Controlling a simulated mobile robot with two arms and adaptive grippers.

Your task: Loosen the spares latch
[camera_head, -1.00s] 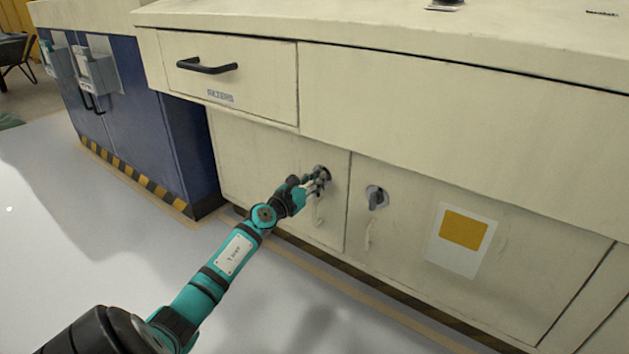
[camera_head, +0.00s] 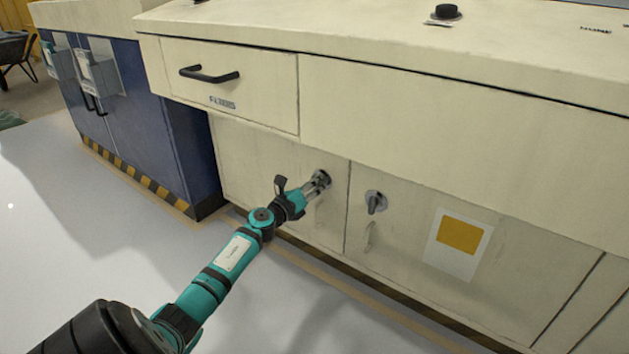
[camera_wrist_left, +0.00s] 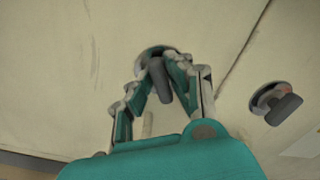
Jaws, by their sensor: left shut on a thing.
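Two round latches with dark grey turn handles sit on the low cream cabinet doors. My left gripper (camera_head: 318,186) is at the latch (camera_head: 323,177) on the left door, its fingers closed around the handle. In the left wrist view the fingers (camera_wrist_left: 163,75) stand on either side of that dark handle (camera_wrist_left: 158,80), which looks slightly tilted. The fingers hide part of the latch. The other latch (camera_head: 376,201) is on the right door, free, and also shows in the wrist view (camera_wrist_left: 284,108). No readable label shows which latch is for spares. My right gripper is out of view.
A drawer with a black bar handle (camera_head: 209,75) is above the left door. The worktop (camera_head: 380,38) overhangs the doors. A blue cabinet (camera_head: 150,120) stands at left. A yellow-and-white sheet (camera_head: 459,243) is on the right door. The floor in front is clear.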

